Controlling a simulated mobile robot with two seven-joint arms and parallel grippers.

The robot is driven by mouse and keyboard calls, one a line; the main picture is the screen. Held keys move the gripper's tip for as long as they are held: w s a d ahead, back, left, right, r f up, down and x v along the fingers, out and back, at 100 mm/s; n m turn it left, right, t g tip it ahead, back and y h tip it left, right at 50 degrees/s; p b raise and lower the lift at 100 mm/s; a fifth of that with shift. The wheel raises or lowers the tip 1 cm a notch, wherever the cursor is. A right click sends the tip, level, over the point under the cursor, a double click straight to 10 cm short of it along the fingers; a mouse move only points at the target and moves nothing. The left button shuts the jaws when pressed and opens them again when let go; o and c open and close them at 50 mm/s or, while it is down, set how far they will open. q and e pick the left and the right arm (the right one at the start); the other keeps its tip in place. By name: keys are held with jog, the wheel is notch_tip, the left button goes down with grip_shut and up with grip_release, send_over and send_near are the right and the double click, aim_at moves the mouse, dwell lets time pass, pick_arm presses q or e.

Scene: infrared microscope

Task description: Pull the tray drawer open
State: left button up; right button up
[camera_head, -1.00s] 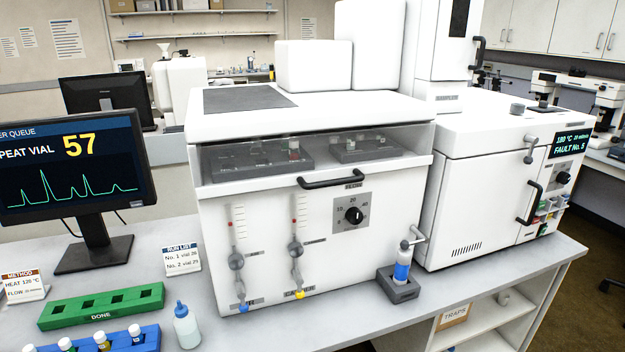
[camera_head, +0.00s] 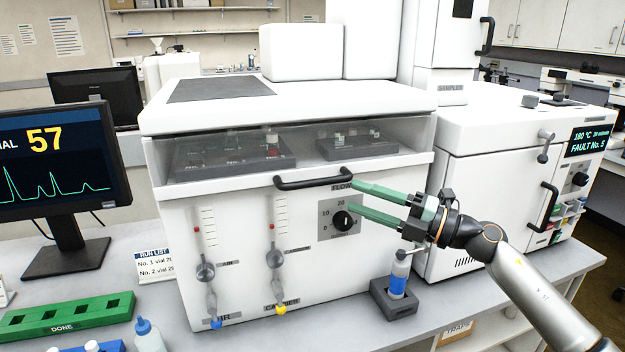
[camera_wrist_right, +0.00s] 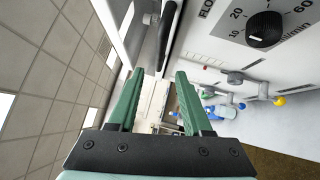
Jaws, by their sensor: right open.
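The tray drawer (camera_head: 225,180) is the clear-fronted drawer across the upper front of the white instrument, with dark vial racks (camera_head: 235,155) visible inside. It looks shut. Its black bar handle (camera_head: 313,181) sits at the middle of the front. My right gripper (camera_head: 343,196) is open and empty, its green fingers pointing left just right of the handle, near the flow knob (camera_head: 343,220). In the right wrist view the handle (camera_wrist_right: 167,30) lies ahead of the open fingertips (camera_wrist_right: 160,73), nearer the right finger. I cannot tell whether they touch. My left gripper is not in view.
A small grey stand (camera_head: 395,300) with a blue-labelled bottle is below my right wrist. A second white instrument (camera_head: 475,175) stands to the right. Flow tubes with knobs (camera_head: 275,258) hang on the front panel. A green rack (camera_head: 65,317) and a monitor (camera_head: 60,170) are left.

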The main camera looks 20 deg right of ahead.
aim_at(321, 184)
jog(key=p+x, duration=0.2)
jog(key=x, duration=0.8)
jog(key=shift+f, duration=0.1)
grip_shut()
dwell(1.1)
